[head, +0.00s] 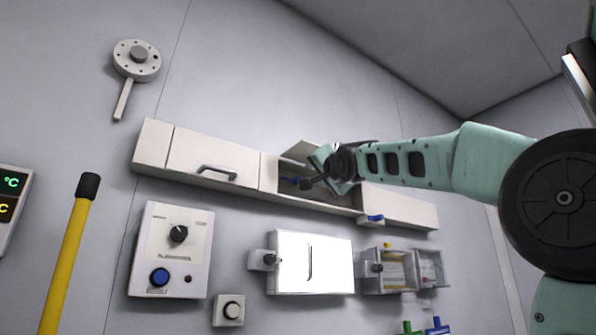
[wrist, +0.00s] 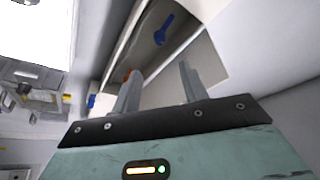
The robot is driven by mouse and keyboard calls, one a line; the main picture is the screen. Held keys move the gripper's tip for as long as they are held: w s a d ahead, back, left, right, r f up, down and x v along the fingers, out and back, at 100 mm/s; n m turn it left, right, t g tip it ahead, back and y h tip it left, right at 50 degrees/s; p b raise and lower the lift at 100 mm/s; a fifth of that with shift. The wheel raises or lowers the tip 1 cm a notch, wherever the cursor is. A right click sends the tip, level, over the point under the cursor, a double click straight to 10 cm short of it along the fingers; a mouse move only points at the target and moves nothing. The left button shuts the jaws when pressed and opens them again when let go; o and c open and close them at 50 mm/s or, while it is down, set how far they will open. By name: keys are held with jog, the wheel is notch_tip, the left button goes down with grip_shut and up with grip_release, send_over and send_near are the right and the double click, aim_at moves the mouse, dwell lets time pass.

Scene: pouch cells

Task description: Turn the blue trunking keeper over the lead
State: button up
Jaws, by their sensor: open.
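The white wall trunking (head: 225,182) has an open section with its lid (head: 299,150) raised. Another blue piece (head: 375,218) sits on the trunking's lower edge at the right. My gripper (wrist: 160,78) is open and empty, its fingers pointing into the open section, apart from the blue lever. A small orange-red thing (wrist: 127,75) shows beside the left finger. I cannot make out the lead.
Below the trunking are a control box (head: 170,250) with a knob and blue button, a bright lit panel (head: 312,262) and clear boxes (head: 390,270). A yellow pole (head: 66,262) stands at left.

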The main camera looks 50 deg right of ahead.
jog(key=p+x, duration=1.5)
jog(key=p, duration=0.2)
jog(key=shift+p, duration=0.35)
jog(key=shift+a, duration=0.1)
